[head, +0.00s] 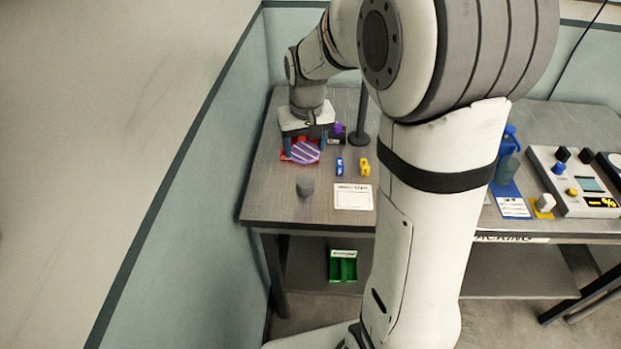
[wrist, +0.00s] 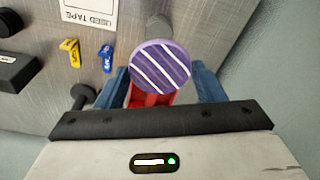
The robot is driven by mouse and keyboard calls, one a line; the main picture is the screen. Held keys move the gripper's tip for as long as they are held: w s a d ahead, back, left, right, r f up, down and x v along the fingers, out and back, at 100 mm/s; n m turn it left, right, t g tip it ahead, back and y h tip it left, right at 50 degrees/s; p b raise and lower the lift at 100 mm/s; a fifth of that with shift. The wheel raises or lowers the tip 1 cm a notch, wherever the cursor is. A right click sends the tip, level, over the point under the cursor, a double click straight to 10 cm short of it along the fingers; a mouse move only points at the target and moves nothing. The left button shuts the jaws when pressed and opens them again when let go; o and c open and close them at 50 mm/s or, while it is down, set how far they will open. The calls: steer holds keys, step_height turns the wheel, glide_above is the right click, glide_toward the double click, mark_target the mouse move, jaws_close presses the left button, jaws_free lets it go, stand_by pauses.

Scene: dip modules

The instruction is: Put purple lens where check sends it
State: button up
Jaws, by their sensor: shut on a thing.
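The purple lens (head: 306,152) is a round disc with white diagonal stripes. In the wrist view the purple lens (wrist: 160,66) faces the camera between the blue fingers. My gripper (head: 305,148) is shut on it at the left part of the table. In the wrist view my gripper (wrist: 162,84) has a finger at each side, and the lens hides part of the grip. A red tray (head: 287,158) lies under or behind the lens; the red also shows in the wrist view (wrist: 138,97). I cannot tell whether the lens touches it.
A grey cylinder (head: 304,187), a blue tag (head: 339,166), a yellow tag (head: 364,167) and a USED TAPE card (head: 353,197) lie nearby. A dark post (head: 359,130) stands behind. A green bin (head: 342,266) sits on the lower shelf. A control box (head: 575,180) is at right.

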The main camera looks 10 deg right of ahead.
mark_target(306, 182)
step_height(306, 182, down, 10)
steer(key=shift+s+r+p, duration=0.1)
steer(key=shift+r+p, duration=0.15)
steer(key=shift+p, duration=0.15)
steer(key=shift+f, duration=0.15)
steer(key=o, duration=1)
